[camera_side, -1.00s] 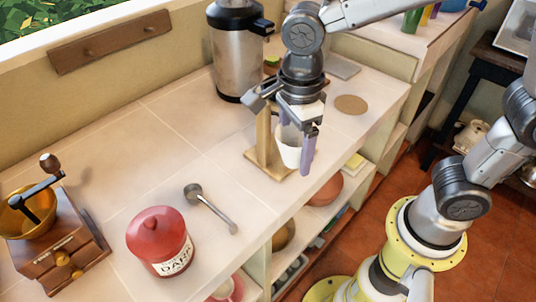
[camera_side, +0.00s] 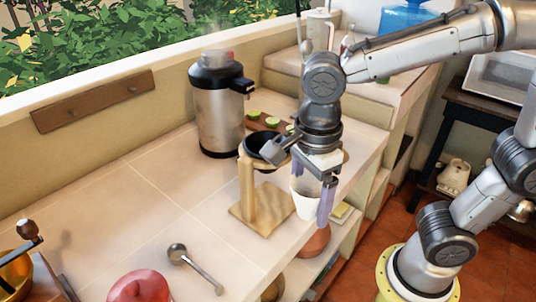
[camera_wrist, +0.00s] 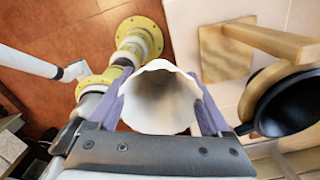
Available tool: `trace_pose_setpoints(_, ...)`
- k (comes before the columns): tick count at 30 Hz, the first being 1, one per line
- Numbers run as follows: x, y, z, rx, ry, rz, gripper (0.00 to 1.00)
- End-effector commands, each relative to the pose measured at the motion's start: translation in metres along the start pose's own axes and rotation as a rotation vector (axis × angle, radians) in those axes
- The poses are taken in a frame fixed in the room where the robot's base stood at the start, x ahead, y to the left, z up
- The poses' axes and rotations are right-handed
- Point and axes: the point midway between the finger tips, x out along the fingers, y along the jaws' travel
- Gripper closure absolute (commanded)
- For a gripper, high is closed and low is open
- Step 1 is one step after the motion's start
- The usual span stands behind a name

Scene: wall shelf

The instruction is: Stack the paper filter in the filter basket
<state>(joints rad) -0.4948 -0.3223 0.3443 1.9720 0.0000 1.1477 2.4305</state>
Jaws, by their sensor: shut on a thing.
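The paper filter (camera_side: 304,201) is a white, open-topped cone. My gripper (camera_side: 313,194) has its purple fingers shut on the filter's sides and holds it upright, mouth up, above the counter's front edge. The wrist view shows the filter (camera_wrist: 160,100) between the two fingers, with its wide mouth facing the camera. The filter basket (camera_side: 263,147) is a black bowl with a handle, held up by a wooden stand (camera_side: 247,190). The basket also shows in the wrist view (camera_wrist: 297,108), to the right of the filter and apart from it. My gripper partly hides the basket in the side view.
A steel urn (camera_side: 220,110) stands behind the stand. A scoop (camera_side: 190,265) and a red jar (camera_side: 140,287) lie toward the front left. A board with green slices (camera_side: 271,122) is behind the basket. The counter's middle left is clear.

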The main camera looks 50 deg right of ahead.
Motion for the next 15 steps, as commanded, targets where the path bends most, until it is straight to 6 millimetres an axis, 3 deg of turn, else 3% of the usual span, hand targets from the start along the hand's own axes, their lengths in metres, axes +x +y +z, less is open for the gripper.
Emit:
trace_pose_setpoints(10,0.0000,0.0001,0.0000,-0.010,0.000,0.000,0.69)
trace_pose_setpoints(15,-0.0092,0.0074,-0.0086,-0.119,-0.004,-0.004,0.69)
